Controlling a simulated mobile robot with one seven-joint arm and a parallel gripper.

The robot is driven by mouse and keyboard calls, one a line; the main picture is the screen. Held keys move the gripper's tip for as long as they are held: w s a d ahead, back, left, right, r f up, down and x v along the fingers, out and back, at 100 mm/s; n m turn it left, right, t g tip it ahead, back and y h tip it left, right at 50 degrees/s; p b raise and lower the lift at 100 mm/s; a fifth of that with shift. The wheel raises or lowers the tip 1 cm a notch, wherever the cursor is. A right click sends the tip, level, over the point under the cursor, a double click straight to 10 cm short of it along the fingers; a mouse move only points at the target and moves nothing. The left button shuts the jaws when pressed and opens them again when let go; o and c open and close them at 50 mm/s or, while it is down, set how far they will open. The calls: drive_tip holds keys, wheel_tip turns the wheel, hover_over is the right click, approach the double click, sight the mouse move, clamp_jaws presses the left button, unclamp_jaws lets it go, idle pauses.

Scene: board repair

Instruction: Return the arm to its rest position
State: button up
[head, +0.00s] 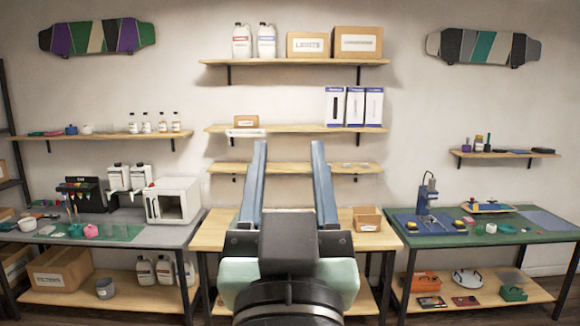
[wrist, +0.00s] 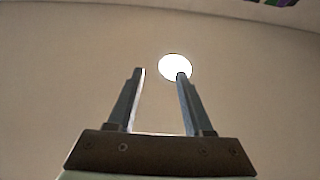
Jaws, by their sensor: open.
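My gripper (head: 289,165) is raised in front of my body in the head view, its two long grey-blue fingers pointing up and standing well apart. It is open and nothing sits between the fingers. In the wrist view my gripper (wrist: 162,75) also shows open and empty against a plain pale surface. A bright round white light (wrist: 176,66) appears behind the right fingertip there. The lower middle of the head view is hidden behind my arm.
A wooden middle table (head: 209,236) stands behind my arm, with a small box (head: 367,218) on it. A left workbench (head: 170,238) and a green-topped right workbench (head: 520,236) hold tools. Shelves (head: 295,62) with boxes and bottles line the wall.

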drive_tip(key=s+r+t+b, duration=0.1)
drive_tip(key=s+r+t, duration=0.2)
drive_tip(key=s+r, duration=0.3)
drive_tip(key=shift+s+r+t+b, duration=0.35)
drive_tip(key=shift+s+t+b, duration=0.05)
drive_tip(key=shift+s, duration=0.05)
drive_tip(key=shift+s, duration=0.1)
